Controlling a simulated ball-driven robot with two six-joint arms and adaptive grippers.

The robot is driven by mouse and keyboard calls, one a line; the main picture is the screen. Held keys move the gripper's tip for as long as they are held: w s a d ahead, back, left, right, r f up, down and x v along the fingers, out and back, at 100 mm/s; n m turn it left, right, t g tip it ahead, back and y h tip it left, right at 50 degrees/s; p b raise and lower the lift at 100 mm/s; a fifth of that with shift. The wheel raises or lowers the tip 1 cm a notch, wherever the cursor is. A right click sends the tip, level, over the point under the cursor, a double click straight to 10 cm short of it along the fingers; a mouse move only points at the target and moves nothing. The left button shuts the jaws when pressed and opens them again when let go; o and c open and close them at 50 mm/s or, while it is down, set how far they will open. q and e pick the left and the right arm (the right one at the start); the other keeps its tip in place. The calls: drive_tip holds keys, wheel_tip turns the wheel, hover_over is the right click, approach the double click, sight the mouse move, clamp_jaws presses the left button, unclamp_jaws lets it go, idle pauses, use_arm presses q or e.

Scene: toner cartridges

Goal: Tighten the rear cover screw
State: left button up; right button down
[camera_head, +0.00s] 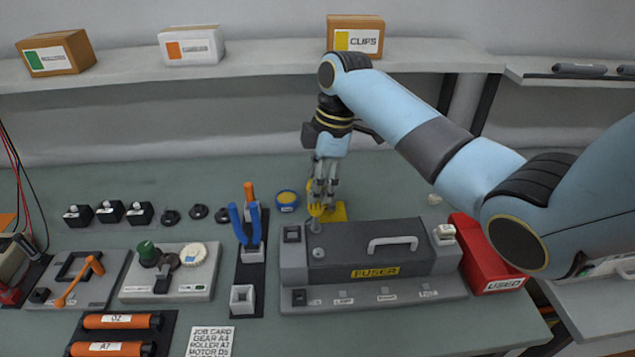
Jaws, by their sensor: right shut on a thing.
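The grey fuser unit (345,262) stands on the bench with a handle on its lid and a yellow FUSER label. My right gripper (318,202) comes down over the rear left part of the unit. It is shut on a yellow-handled tool (316,210) that looks like a screwdriver, held roughly upright. A short grey piece shows below the yellow, at the unit's rear left top. I cannot make out the rear cover screw itself, or whether the tool touches it. My left gripper is out of view.
A yellow pad (338,212) and a blue-rimmed round dish (287,200) lie behind the unit. A tool stand (248,255) with blue-handled pliers is left. A red USED bin (490,262) stands right. Two orange rollers (115,349) lie front left.

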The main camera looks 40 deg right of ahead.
drive_tip(key=m, duration=0.4)
drive_tip(key=shift+s+a+f+t, duration=0.1)
drive_tip(key=shift+s+t, duration=0.05)
drive_tip(key=shift+t, duration=0.25)
drive_tip(key=m, duration=0.3)
drive_tip(key=shift+h, duration=0.4)
